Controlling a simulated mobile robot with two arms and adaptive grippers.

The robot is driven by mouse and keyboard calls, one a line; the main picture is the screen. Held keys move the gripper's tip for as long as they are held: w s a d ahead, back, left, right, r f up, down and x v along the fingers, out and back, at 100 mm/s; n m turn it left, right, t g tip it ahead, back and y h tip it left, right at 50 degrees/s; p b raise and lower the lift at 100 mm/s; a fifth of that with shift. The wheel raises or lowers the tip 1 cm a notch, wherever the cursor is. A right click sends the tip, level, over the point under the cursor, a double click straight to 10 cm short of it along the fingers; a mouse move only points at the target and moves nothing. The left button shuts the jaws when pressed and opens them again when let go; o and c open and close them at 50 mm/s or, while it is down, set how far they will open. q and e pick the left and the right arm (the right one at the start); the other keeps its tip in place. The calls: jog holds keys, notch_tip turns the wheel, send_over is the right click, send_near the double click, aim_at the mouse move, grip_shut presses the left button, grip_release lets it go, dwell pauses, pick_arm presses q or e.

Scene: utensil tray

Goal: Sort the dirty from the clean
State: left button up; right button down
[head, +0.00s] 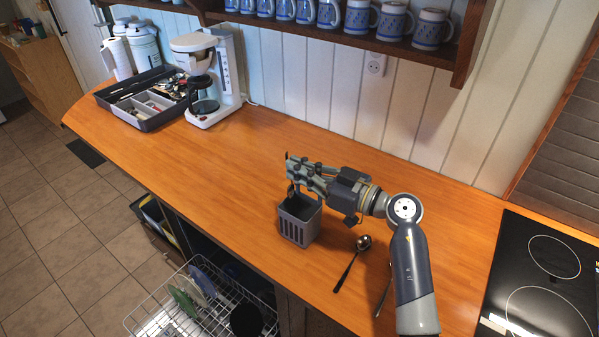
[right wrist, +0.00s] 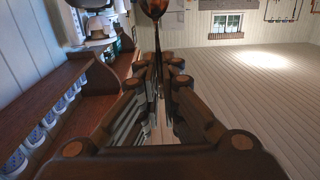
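My right gripper (head: 293,172) is over the grey slatted utensil basket (head: 299,228) on the counter. In the right wrist view its fingers (right wrist: 157,68) are closed around the thin handle of a spoon (right wrist: 155,9), whose brownish bowl points away from the camera; I cannot tell dirt from reflection. In the head view, a dark part hangs below the fingers at the basket's opening. A spoon with a dark handle (head: 350,264) lies on the counter right of the basket. Another utensil (head: 383,293) lies partly behind my right arm. The grey utensil tray (head: 160,122) with sections holds several utensils. My left gripper is out of view.
A white coffee maker (head: 215,75) stands beside the tray, with white canisters behind. An open dishwasher rack (head: 155,322) with plates is below the counter's front edge. A black cooktop (head: 540,275) is at right. The middle left counter is clear. Mugs line the shelf above.

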aim_at(292, 185)
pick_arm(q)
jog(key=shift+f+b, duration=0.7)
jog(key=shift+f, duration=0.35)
pick_arm(e)
jog(key=shift+f, duration=2.8)
jog(key=c, duration=1.7)
grip_release()
jog(key=v, duration=1.2)
